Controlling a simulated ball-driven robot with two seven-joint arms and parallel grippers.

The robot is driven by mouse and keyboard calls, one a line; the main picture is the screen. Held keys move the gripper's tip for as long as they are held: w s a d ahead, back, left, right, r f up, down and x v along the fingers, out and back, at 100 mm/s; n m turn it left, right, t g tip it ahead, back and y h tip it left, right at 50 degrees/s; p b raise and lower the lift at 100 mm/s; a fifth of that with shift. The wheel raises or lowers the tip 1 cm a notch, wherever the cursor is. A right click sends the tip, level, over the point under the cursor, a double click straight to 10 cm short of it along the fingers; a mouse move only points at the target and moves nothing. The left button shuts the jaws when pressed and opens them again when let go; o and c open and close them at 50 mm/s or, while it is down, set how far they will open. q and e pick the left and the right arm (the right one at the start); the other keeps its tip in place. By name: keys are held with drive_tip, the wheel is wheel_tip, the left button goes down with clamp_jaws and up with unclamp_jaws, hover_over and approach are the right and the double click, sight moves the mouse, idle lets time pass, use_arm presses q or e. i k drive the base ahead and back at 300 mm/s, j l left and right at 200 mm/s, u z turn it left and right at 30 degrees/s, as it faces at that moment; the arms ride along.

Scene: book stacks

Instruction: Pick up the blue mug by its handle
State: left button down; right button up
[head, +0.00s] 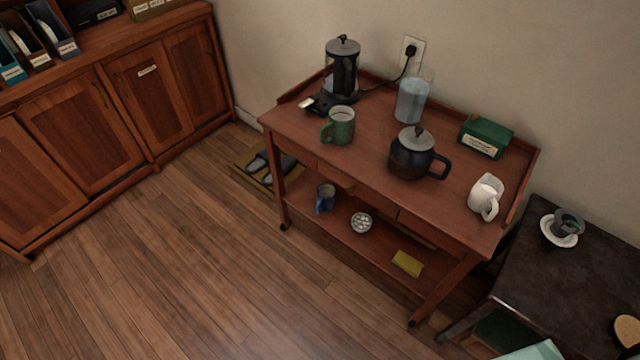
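The blue mug (325,197) stands upright on the lower shelf of the wooden trolley (330,220), near its left end. Its handle seems to show on the mug's left side, but it is small and hard to make out. The top board of the trolley overhangs the shelf behind the mug. Neither of my grippers is in the head view.
A bowl (361,223) and a yellow cloth (408,263) lie on the same shelf. The top holds a green mug (342,127), a dark teapot (411,153) and a white jug (485,195). A dark table (575,285) stands at right. Floor (190,270) in front is clear.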

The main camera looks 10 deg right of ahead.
sight(325, 193)
drive_tip(key=j+z, duration=0.1)
drive_tip(key=z, duration=0.35)
drive_tip(key=i+j+z, duration=0.1)
drive_tip(key=z, duration=0.35)
drive_tip(key=i+j+z, duration=0.1)
drive_tip(key=z, duration=0.3)
drive_tip(key=i+j+z, duration=0.1)
drive_tip(key=j+z, duration=0.25)
drive_tip(key=j, duration=0.4)
drive_tip(key=j+z, duration=0.35)
drive_tip(key=j, duration=0.35)
drive_tip(key=k+j+z, duration=0.1)
drive_tip(key=j+z, duration=0.25)
drive_tip(key=j, duration=0.35)
drive_tip(key=k+j, duration=0.1)
drive_tip(key=j, duration=0.9)
drive_tip(key=k+j, duration=0.15)
drive_tip(key=j, duration=0.35)
drive_tip(key=k+j, duration=0.1)
drive_tip(key=j, duration=0.4)
drive_tip(key=i+z, duration=0.05)
